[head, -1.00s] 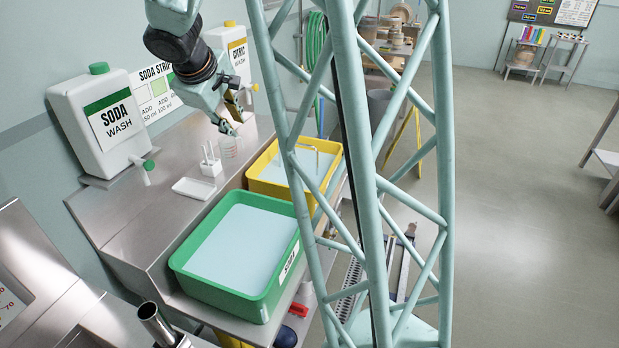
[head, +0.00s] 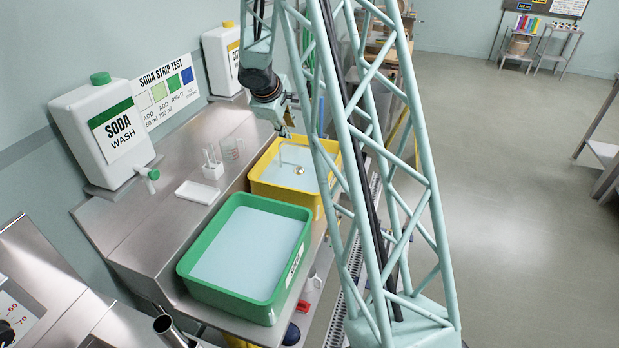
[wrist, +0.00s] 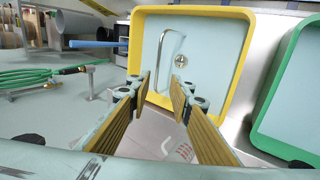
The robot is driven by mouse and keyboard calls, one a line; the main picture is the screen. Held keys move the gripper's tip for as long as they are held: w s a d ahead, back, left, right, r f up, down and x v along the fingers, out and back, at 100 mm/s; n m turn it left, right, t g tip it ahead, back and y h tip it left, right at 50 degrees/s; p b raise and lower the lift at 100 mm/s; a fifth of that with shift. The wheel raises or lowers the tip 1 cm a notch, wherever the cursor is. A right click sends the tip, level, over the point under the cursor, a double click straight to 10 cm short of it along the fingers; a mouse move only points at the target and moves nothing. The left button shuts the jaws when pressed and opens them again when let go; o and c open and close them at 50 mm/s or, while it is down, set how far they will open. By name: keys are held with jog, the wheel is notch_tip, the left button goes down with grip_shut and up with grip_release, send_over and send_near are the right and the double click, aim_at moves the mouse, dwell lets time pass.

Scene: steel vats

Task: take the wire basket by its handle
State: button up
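The yellow tub (head: 323,196) holds pale blue liquid. A thin pale handle (head: 296,146) bends up out of it; any basket below it is hidden by the liquid. The handle also shows in the wrist view (wrist: 160,45), inside the yellow tub (wrist: 246,60), beyond my fingertips. A small round gold-coloured thing (wrist: 182,61) lies beside its end. My gripper (wrist: 161,86) is open and empty, its fingers apart over the tub's near rim and not touching the handle. In the head view my gripper (head: 286,131) is above the tub's back part, its fingers partly unclear.
A green tub (head: 187,270) of pale liquid stands in front of the yellow one. A white tray (head: 198,192), a small holder (head: 213,171) and a clear beaker (head: 230,148) stand on the steel bench to the left. A soda wash canister (head: 105,135) is behind.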

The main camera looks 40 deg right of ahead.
jog(key=shift+d+f, duration=0.65)
jog(key=shift+d, duration=0.35)
send_near(300, 145)
jog(key=shift+x, duration=2.6)
jog(key=shift+w+d, duration=0.1)
jog(key=shift+d, duration=0.05)
jog(key=shift+x, duration=2.5)
jog(key=shift+c, duration=0.9)
grip_shut()
